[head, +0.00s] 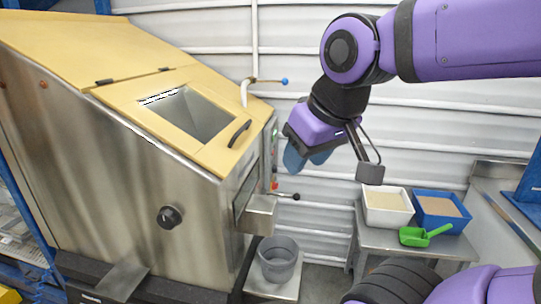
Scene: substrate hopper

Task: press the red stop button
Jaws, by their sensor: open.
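The button is seen at a steep angle.
The hopper has a yellow lid with a window and black handle (239,133). A steel spout (258,214) juts out above a grey bucket (278,258). A blue-tipped lever (284,81) is behind. At right, a steel table (440,250) holds white and blue trays and a green scoop (424,235).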

